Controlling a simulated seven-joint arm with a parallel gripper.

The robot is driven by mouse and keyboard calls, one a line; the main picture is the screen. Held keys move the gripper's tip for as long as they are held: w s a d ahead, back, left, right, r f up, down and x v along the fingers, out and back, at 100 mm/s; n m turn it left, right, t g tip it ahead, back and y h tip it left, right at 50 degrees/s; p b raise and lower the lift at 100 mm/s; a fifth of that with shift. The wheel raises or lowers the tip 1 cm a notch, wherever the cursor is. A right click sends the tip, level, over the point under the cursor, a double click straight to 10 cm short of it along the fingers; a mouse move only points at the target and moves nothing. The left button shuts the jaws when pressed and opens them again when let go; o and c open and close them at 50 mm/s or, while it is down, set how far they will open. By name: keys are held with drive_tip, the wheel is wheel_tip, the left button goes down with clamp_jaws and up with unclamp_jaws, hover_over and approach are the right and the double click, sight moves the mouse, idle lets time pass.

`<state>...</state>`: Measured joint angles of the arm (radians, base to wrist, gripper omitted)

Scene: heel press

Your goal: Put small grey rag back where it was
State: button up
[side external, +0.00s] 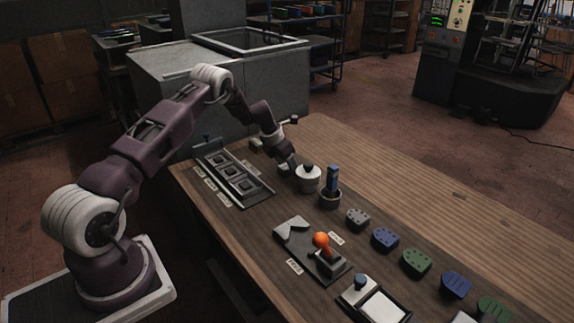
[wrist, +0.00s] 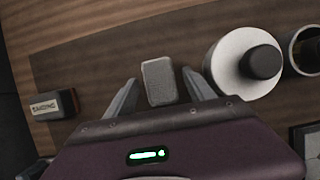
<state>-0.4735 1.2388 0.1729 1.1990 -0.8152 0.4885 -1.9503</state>
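A small grey rounded rectangle (wrist: 159,81), which looks like the grey rag, lies on the wooden table in the wrist view. My gripper (wrist: 159,77) is open. Its two fingers stand on either side of the rag, with a gap to each. I cannot tell how high the fingertips are above the table. In the side view my gripper (side external: 289,164) points down at the table, just left of a white round pot with a dark knob (side external: 308,182). I cannot make out the rag there.
The white pot (wrist: 235,80) is close to my right finger, with a dark-mouthed cup (wrist: 303,50) beyond. A block labelled SANDING (wrist: 52,104) lies left. The side view shows a compartmented tray (side external: 235,180), an orange-knobbed press (side external: 322,245) and several coloured pads (side external: 417,262).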

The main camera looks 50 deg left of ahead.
drive_tip(key=v, duration=1.2)
drive_tip(key=s+d+r+m+h, duration=0.1)
drive_tip(key=s+d+r+m, duration=0.3)
drive_tip(key=d+r+m, duration=0.4)
drive_tip(key=s+d+r+m, duration=0.3)
drive_tip(key=d+r+m, duration=0.2)
drive_tip(key=d+r, duration=0.45)
drive_tip(key=s+d+r+m, duration=0.3)
drive_tip(key=s+d+m, duration=0.3)
drive_tip(key=s+m, duration=0.3)
drive_tip(key=s+d+r+m, duration=0.3)
drive_tip(key=s+d+m, duration=0.3)
drive_tip(key=s, duration=0.5)
drive_tip(key=s+f+m+t+y, duration=0.1)
drive_tip(key=s+f+m, duration=0.1)
drive_tip(key=s+m, duration=0.6)
drive_tip(key=shift+s+f, duration=0.2)
drive_tip(key=shift+s, duration=0.65)
